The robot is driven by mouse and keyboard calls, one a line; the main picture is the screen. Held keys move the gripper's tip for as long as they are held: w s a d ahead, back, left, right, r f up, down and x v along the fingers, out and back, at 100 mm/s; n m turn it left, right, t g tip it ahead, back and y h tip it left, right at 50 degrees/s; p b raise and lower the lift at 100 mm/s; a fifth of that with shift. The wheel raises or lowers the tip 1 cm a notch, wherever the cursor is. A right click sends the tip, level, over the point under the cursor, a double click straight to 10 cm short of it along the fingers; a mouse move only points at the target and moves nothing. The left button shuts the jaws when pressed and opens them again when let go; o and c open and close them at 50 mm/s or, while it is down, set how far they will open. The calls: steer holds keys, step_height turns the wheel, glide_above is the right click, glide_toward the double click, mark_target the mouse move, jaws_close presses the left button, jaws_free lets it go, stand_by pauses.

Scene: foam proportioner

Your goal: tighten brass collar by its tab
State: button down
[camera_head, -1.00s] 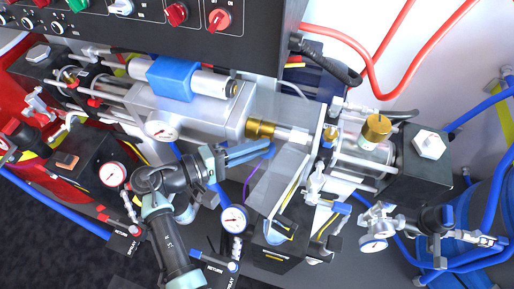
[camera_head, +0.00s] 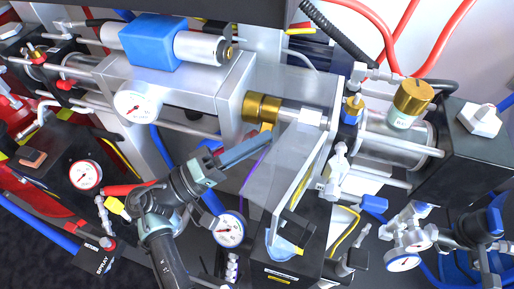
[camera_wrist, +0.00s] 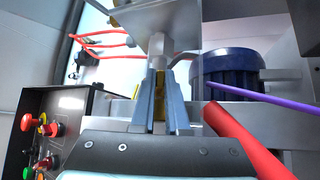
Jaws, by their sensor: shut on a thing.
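The brass collar (camera_head: 262,107) sits on the shaft between the grey housing block (camera_head: 175,85) and the clear-guarded section. Its small brass tab (camera_head: 267,127) points down from it, toward my fingertips. My gripper (camera_head: 268,137) reaches in from the lower left, just below the collar. In the wrist view my two grey fingers (camera_wrist: 160,98) are shut on the brass tab (camera_wrist: 159,85), which shows as a narrow strip between them. The collar itself is mostly hidden there behind the fingers and a grey metal part above.
A clear angled guard (camera_head: 285,165) stands close to the right of my fingers. A pressure gauge (camera_head: 229,230) and blue hoses lie below. A purple line (camera_wrist: 255,98) and a red bar (camera_wrist: 240,140) pass near my gripper's right in the wrist view.

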stand_by(0.3)
steer(key=c, duration=0.9)
jaws_free()
steer(key=shift+f, duration=0.1)
steer(key=b+v, duration=0.1)
steer(key=v, duration=1.2)
steer(key=shift+f, duration=0.1)
steer(key=shift+w, duration=0.1)
